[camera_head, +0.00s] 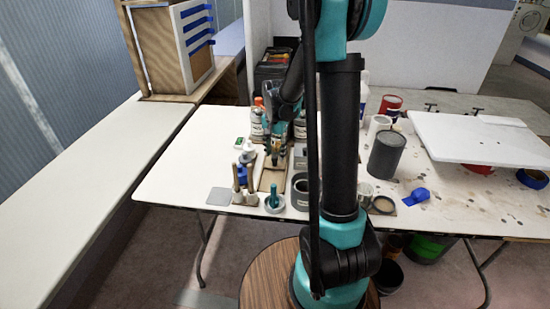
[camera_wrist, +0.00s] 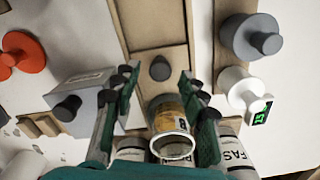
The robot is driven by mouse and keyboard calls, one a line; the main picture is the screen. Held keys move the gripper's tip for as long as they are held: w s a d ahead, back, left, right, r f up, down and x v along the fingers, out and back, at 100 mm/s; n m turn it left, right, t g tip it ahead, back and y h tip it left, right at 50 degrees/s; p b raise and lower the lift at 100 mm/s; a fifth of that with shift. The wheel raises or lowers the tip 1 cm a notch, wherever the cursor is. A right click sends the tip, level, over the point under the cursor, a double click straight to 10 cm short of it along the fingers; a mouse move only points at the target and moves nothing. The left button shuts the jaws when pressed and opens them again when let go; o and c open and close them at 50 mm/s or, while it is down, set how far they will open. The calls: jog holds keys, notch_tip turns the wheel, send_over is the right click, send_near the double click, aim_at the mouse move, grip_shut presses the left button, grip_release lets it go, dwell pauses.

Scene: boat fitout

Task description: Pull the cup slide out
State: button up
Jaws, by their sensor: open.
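A narrow wooden slide (camera_wrist: 150,28) runs between raised wooden edges in the wrist view, with a dark round knob (camera_wrist: 160,68) on it. I take this to be the cup slide. A small labelled amber cup or jar (camera_wrist: 172,122) is close to the knob, toward my wrist. My gripper (camera_wrist: 157,86) is open, with its fingers apart on either side of the knob and cup. I cannot tell whether they touch either. In the head view my gripper (camera_head: 277,160) points down over the wooden slide (camera_head: 269,182); the cup is not clear there.
A grey block (camera_wrist: 80,98) with a knob stands left of the slide; grey (camera_wrist: 245,38) and white (camera_wrist: 238,85) knobbed pieces stand right. Labelled bottles crowd near my wrist. In the head view, a dark can (camera_head: 386,155) and white board (camera_head: 475,138) lie right.

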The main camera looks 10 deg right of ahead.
jog(key=shift+f, duration=1.35)
grip_shut()
jog(key=shift+s, duration=0.1)
